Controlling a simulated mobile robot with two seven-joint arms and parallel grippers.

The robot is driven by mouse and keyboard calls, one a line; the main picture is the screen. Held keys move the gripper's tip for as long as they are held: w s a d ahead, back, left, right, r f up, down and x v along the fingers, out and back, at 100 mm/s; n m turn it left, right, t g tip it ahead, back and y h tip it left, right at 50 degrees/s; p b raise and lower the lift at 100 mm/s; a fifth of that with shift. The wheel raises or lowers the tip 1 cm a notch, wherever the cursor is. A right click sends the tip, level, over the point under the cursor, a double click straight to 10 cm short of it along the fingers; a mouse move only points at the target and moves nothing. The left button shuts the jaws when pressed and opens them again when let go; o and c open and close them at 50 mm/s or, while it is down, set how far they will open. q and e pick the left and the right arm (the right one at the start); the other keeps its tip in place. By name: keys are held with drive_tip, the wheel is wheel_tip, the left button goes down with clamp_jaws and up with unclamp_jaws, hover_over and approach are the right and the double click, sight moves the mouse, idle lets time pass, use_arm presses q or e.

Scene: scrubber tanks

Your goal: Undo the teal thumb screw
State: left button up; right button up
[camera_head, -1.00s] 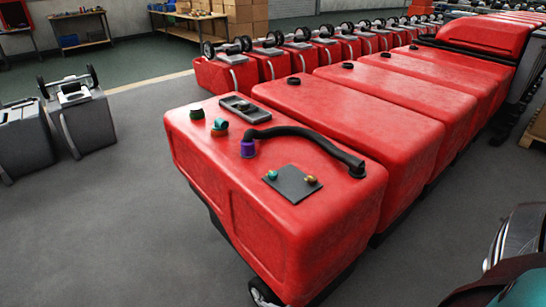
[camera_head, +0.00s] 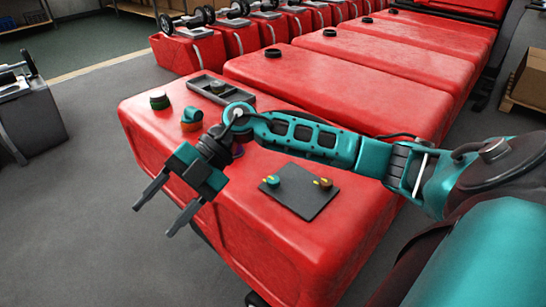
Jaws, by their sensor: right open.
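The teal thumb screw (camera_head: 273,182) sits on the left part of a dark square plate (camera_head: 304,203) on top of the front red tank (camera_head: 345,245). A brass-coloured thumb screw (camera_head: 324,184) sits on the same plate, to its right. My right gripper (camera_head: 155,220) is open and empty, with its fingers pointing down and left, past the tank's front left edge. It is well to the left of the teal screw and apart from it. My right arm crosses the tank behind the plate and hides most of the black hose and purple collar. My left gripper is out of view.
More red tanks (camera_head: 340,70) stand behind. Grey floor (camera_head: 80,210) is open at left.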

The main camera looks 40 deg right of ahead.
drive_tip(key=w+d+f+m+h+b, duration=0.2)
drive_tip(key=d+h, duration=0.6)
drive_tip(key=d, duration=0.7)
wheel_tip(320, 180, up, 4)
drive_tip(key=m+h+b, duration=0.1)
drive_tip(key=m+h, duration=0.3)
drive_tip(key=h, duration=0.1)
hover_over(273, 179)
drive_tip(key=shift+t, duration=0.3)
wheel_tip(273, 179, down, 13)
drive_tip(key=b, duration=0.2)
drive_tip(key=shift+b, duration=0.3)
drive_tip(key=shift+r, duration=0.1)
drive_tip(key=shift+c, duration=0.4)
drive_tip(key=c, duration=1)
drive_tip(key=shift+n, duration=0.3)
